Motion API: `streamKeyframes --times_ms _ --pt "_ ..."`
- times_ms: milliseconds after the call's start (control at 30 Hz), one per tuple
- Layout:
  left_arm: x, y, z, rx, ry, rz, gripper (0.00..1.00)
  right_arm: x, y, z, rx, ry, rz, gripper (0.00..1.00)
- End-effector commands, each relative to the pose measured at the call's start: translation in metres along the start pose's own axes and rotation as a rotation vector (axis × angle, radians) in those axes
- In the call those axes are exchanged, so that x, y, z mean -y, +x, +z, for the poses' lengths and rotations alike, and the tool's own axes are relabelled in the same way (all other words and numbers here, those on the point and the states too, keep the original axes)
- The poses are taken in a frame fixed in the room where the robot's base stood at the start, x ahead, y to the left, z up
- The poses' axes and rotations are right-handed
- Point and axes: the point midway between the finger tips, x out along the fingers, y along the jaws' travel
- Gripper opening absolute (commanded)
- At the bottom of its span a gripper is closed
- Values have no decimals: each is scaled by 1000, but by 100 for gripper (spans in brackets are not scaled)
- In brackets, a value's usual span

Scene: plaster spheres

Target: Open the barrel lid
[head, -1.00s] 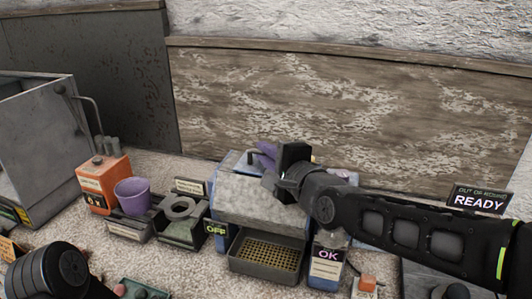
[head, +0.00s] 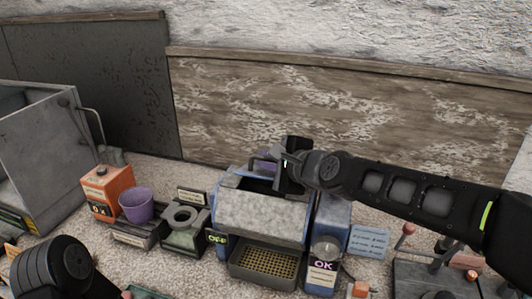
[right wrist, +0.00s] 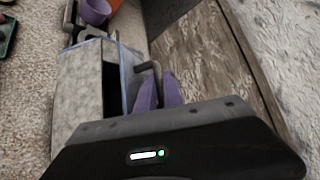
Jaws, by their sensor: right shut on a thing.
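The barrel (head: 262,215) is a grey, faceted drum in a blue frame on the counter, in the middle of the head view. A dark opening (head: 252,184) shows along its top, and also in the right wrist view (right wrist: 112,85). My right gripper (head: 268,156) is behind and above this opening. Its purple fingers (right wrist: 158,93) are shut on a dark bar handle (right wrist: 151,67) at the barrel's edge. The lid itself is mostly hidden by the gripper. Of my left arm, only a dark link shows at the lower left; its gripper is not in view.
A tray with a yellowish mesh (head: 262,264) sits in front of the barrel. A purple cup (head: 137,204), an orange container (head: 107,190) and a grey ring-topped holder (head: 184,226) stand left. A wall rises behind.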

Motion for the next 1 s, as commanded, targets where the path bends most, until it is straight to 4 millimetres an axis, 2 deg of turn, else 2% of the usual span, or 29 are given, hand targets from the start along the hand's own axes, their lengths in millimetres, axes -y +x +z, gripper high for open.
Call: streamKeyframes --times_ms 33,300,500,933,967,1000 --pt "-4 -12 1 2 -1 -2 34 8 -2 3 0 17 16 0" --pt "-10 -39 3 12 -8 -12 34 16 2 -2 -4 123 122 0" --pt "-11 -45 3 17 -9 -15 34 17 5 -4 -5 161 158 0" --pt "-10 -45 3 17 -9 -16 34 15 6 -5 -5 168 167 0" --pt "-10 -45 3 17 -9 -16 34 15 6 -5 -5 168 167 13" --pt "-10 -45 3 17 -9 -16 34 15 6 -5 -5 168 167 16"
